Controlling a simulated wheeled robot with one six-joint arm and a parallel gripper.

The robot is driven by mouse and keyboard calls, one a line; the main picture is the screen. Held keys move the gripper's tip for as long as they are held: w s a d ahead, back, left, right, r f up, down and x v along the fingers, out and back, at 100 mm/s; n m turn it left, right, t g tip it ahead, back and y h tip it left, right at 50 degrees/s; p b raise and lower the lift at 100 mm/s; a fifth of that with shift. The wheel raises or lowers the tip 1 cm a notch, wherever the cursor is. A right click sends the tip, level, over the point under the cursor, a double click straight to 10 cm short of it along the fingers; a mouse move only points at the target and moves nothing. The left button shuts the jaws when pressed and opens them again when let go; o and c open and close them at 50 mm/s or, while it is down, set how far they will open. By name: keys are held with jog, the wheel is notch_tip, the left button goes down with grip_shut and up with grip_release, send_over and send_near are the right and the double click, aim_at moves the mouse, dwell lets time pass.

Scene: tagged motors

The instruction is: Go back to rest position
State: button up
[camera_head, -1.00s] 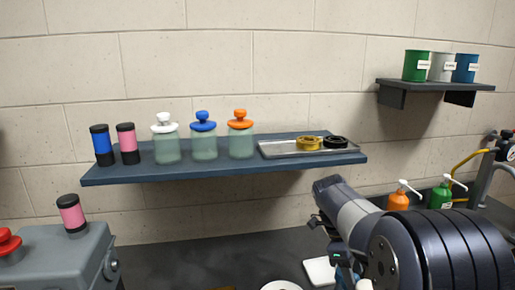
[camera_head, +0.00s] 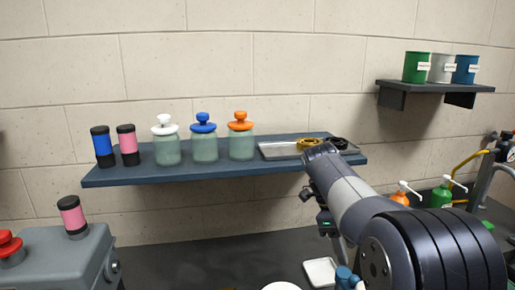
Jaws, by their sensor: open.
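My arm (camera_head: 352,196) rises from the lower right, with its upper end in front of the right part of the long blue shelf (camera_head: 200,176). Small dark parts of my arm, one with a green light, hang beside it. My gripper's fingers cannot be made out, so I do not see them holding anything. A blue cylinder with black ends (camera_head: 103,146) and a pink one (camera_head: 128,145) stand on the shelf's left end. Another pink cylinder (camera_head: 73,216) stands on a grey machine (camera_head: 60,255) at lower left.
Jars with white (camera_head: 166,147), blue (camera_head: 204,145) and orange (camera_head: 240,145) lids stand mid-shelf. A tray (camera_head: 277,151) holds a yellow ring (camera_head: 307,144) and a black one, partly behind my arm. Pots stand on a small shelf (camera_head: 437,87). Orange (camera_head: 400,198) and green (camera_head: 441,196) bottles stand right.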

aim_at(353, 276)
jog(key=x, duration=0.8)
jog(key=shift+w+d+n+b, duration=0.1)
jog(key=shift+d+n+b, duration=0.2)
jog(key=shift+n, duration=0.4)
jog(key=shift+a, duration=0.15)
